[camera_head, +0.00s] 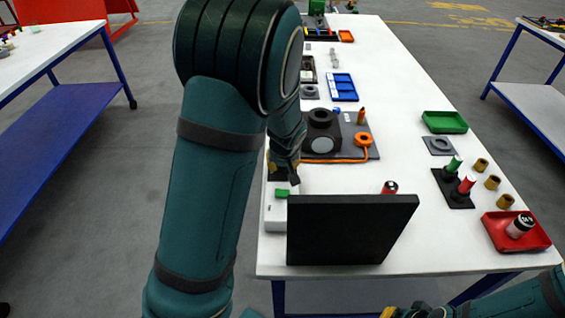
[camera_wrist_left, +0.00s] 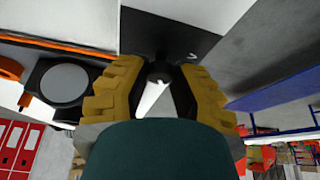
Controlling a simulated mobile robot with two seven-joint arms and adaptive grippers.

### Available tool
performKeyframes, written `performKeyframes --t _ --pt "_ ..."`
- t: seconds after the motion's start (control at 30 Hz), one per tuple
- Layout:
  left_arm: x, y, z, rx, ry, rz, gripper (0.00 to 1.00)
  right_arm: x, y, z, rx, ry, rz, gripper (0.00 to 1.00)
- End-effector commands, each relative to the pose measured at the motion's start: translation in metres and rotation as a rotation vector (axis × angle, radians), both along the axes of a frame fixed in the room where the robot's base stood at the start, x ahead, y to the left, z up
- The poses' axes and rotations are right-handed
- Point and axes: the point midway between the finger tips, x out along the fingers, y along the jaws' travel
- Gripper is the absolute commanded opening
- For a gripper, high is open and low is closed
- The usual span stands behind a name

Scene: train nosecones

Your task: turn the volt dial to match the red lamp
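My left gripper (camera_head: 283,172) is pointed down at the near left side of the white table. In the left wrist view its two yellow fingers (camera_wrist_left: 162,78) stand on either side of a small dark round knob (camera_wrist_left: 158,69), which looks like the volt dial. It sits by a black plate marked with a "V" (camera_wrist_left: 192,54). Whether the fingers touch the knob is unclear. I cannot make out a lit red lamp; the panel and my arm hide part of this area. My right gripper (camera_head: 408,312) shows only partly at the bottom edge.
A black upright panel (camera_head: 345,232) stands at the table's near edge, beside a white box with a green part (camera_head: 281,194). A dark plate with an orange ring (camera_head: 363,140) lies behind. A red tray (camera_head: 532,240) and green tray (camera_head: 445,122) are on the right.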

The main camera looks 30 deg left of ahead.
Motion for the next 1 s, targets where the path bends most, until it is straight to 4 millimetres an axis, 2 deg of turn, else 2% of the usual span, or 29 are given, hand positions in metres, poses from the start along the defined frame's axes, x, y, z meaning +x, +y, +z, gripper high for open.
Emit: performKeyframes --t 0.03,0.07,0.1,0.47,0.63,1.0 --pt "-0.001 0.0 -0.001 0.0 0.003 0.0 0.44 0.0 0.0 0.0 0.0 0.0 0.0 0.0" --pt "-0.001 0.0 -0.001 0.0 0.003 0.0 0.54 0.0 0.0 0.0 0.0 0.0 0.0 0.0" --pt "-0.001 0.0 -0.001 0.0 0.002 -0.001 0.59 0.0 0.0 0.0 0.0 0.0 0.0 0.0" --pt "-0.001 -0.001 0.003 0.0 0.0 -0.001 0.59 0.0 0.0 0.0 0.0 0.0 0.0 0.0" --pt "-0.005 -0.006 0.019 -0.001 -0.003 -0.004 0.59 0.0 0.0 0.0 0.0 0.0 0.0 0.0" --pt "-0.022 -0.02 0.07 -0.001 -0.003 -0.006 0.59 0.0 0.0 0.0 0.0 0.0 0.0 0.0"
